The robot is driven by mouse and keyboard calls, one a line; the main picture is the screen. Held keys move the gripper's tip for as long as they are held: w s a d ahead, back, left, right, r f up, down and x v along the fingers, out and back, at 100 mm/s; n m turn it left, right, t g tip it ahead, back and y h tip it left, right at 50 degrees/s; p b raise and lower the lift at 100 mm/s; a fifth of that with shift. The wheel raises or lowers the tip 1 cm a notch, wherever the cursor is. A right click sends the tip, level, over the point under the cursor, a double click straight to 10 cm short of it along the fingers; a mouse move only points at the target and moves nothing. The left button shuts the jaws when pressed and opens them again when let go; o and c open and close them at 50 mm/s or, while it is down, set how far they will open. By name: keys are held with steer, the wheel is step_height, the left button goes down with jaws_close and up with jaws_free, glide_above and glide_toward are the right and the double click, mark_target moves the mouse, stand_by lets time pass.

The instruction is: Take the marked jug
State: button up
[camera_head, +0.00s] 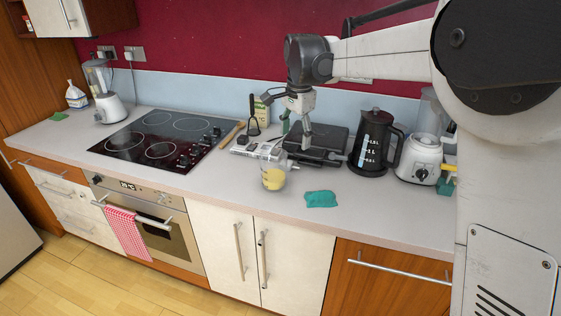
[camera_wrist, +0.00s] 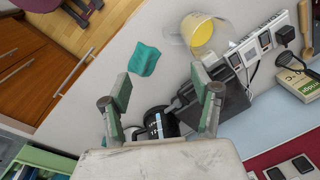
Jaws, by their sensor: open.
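A clear jug with a yellow lower part (camera_head: 272,178) stands on the counter near its front edge. It also shows at the top of the wrist view (camera_wrist: 202,33), beyond my fingertips. A black kettle-like jug with white level marks (camera_head: 374,145) stands to the right. In the wrist view, part of a dark round body with white marks (camera_wrist: 157,122) shows low between my fingers. My gripper (camera_head: 287,120) is above the counter, behind the clear jug in the head view. In the wrist view its fingers (camera_wrist: 162,78) are wide apart and empty.
A teal cloth (camera_head: 321,199) lies right of the clear jug. A black flat appliance (camera_head: 318,142) and a power strip (camera_wrist: 262,40) lie behind. A white blender base (camera_head: 418,158) stands beside the dark jug. The hob (camera_head: 165,138) is at left.

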steer(key=m+g, duration=0.1)
steer(key=m, duration=0.1)
glide_above(284, 168)
step_height(284, 168, down, 4)
steer(key=f+p, duration=0.1)
steer(key=f, duration=0.7)
steer(key=shift+w, duration=0.2)
steer(key=shift+s+f+p, duration=0.1)
steer(key=shift+f+p, duration=0.7)
steer(key=shift+f, duration=2)
steer(key=shift+c, duration=0.2)
jaws_close()
